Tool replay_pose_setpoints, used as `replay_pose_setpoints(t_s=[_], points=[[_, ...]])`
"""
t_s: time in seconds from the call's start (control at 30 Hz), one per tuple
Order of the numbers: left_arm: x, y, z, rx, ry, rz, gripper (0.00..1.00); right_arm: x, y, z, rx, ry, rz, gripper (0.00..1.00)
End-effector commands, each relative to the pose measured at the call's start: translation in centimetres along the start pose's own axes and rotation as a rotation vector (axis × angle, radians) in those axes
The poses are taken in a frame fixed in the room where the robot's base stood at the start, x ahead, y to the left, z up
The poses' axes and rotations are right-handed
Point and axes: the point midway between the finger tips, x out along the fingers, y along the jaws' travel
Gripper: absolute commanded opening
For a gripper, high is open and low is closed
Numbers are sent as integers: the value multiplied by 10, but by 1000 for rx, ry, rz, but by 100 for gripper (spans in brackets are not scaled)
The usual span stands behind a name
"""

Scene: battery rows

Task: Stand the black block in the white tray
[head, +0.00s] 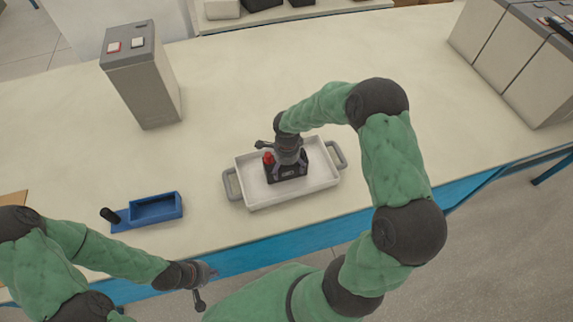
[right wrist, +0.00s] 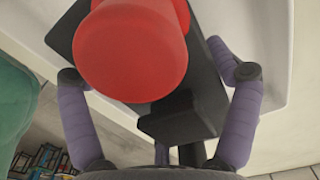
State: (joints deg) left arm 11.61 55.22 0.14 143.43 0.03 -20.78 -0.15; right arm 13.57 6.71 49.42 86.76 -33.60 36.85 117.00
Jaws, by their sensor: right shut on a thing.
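The white tray (head: 255,198) with grey handles lies on the table in the middle of the head view. The black block (head: 287,176) with a red knob (head: 268,158) is inside the tray's outline, upright. My right gripper (head: 288,165) is over it from above and shut on it. In the right wrist view the red knob (right wrist: 130,50) hides much of the black block (right wrist: 205,95), with a finger on each side. I cannot tell whether the block's underside touches the tray floor. My left gripper (head: 206,285) is empty and open, in front of the table edge.
A blue holder (head: 155,208) with a black knob stands left of the tray. A tall grey box (head: 145,85) with red and white buttons stands behind. Large grey units (head: 510,55) stand at the back right. The table between them is clear.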

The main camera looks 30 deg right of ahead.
Motion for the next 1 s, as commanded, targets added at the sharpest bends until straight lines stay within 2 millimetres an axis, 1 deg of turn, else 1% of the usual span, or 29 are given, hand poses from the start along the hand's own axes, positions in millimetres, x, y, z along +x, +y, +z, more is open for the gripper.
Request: replay_pose_setpoints(t_s=[0.03,0.27,0.3,0.33,0.67,0.8,0.87,0.97,1.0], points=[[0,0,0,0,0,0,0,-3,-3,0,2,0,-7,30],[3,-1,0,0,0,0,0,0,-3,0,1,0,-7,30],[3,-1,0,0,0,0,0,2,0,0,0,0,0,94],[3,-1,0,0,0,0,0,2,0,0,0,0,0,100],[2,-1,0,0,0,0,0,2,0,0,0,0,0,100],[-1,0,0,0,0,0,0,-2,0,0,0,0,1,100],[-2,1,0,0,0,0,0,-8,-1,0,0,0,-3,100],[-5,2,0,0,0,0,0,-24,0,0,-1,1,-3,100],[-6,2,0,0,0,0,0,-32,-1,0,0,0,-4,100]])
